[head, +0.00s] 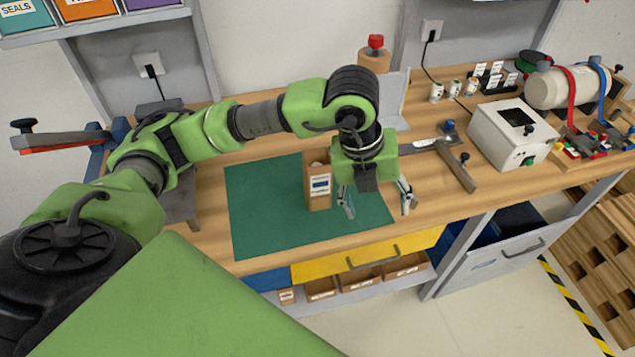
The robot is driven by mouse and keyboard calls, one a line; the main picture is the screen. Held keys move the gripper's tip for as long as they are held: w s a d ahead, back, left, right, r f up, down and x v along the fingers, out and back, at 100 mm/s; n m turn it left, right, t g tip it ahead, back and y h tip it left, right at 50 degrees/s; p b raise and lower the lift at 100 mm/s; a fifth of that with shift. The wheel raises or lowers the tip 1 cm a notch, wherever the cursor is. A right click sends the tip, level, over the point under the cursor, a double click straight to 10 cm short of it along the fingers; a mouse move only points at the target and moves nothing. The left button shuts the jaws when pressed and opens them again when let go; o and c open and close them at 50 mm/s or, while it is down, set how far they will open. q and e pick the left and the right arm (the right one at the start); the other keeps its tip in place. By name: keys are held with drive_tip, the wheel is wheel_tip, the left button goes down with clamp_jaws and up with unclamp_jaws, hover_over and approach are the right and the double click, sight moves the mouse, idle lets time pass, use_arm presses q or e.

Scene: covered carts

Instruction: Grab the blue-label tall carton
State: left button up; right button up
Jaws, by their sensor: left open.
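The tall carton (319,190) is brown with a white and blue label on its front. It stands upright on the green mat (265,208) on the wooden workbench. My left gripper (378,208) is open, with its fingers pointing down just to the right of the carton. No object shows between its fingers. The gripper's body hides part of the carton's upper right side; I cannot tell whether the near finger touches it. My right gripper is not in view.
A white box (510,132) and a cream cylinder (566,88) stand at the right. The mat's left part is clear. A yellow drawer (330,268) is below.

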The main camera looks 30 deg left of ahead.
sight(319, 170)
use_arm(q)
drive_tip(key=w+a+r+n+y, duration=0.1)
drive_tip(key=a+r+n+y, duration=0.15)
drive_tip(key=a, duration=0.45)
drive_tip(key=w+a+r+n+y, duration=0.1)
drive_tip(key=w+a+y, duration=0.15)
drive_tip(key=a, duration=0.35)
drive_tip(key=shift+t, duration=0.4)
drive_tip(key=x, duration=0.5)
drive_tip(key=a+x, duration=0.1)
drive_tip(key=x, duration=0.2)
drive_tip(key=shift+s+r, duration=0.1)
drive_tip(key=shift+s, duration=0.1)
drive_tip(key=shift+a+f+p, duration=0.2)
drive_tip(key=shift+f+p, duration=0.1)
drive_tip(key=shift+f, duration=0.2)
drive_tip(key=p+x, duration=0.1)
drive_tip(key=x, duration=0.2)
drive_tip(key=shift+a+f+p, duration=0.2)
drive_tip(key=shift+p, duration=0.15)
drive_tip(key=shift+w+f, duration=0.15)
drive_tip(key=shift+f, duration=0.3)
drive_tip(key=shift+y, duration=0.3)
drive_tip(key=c, duration=1.2)
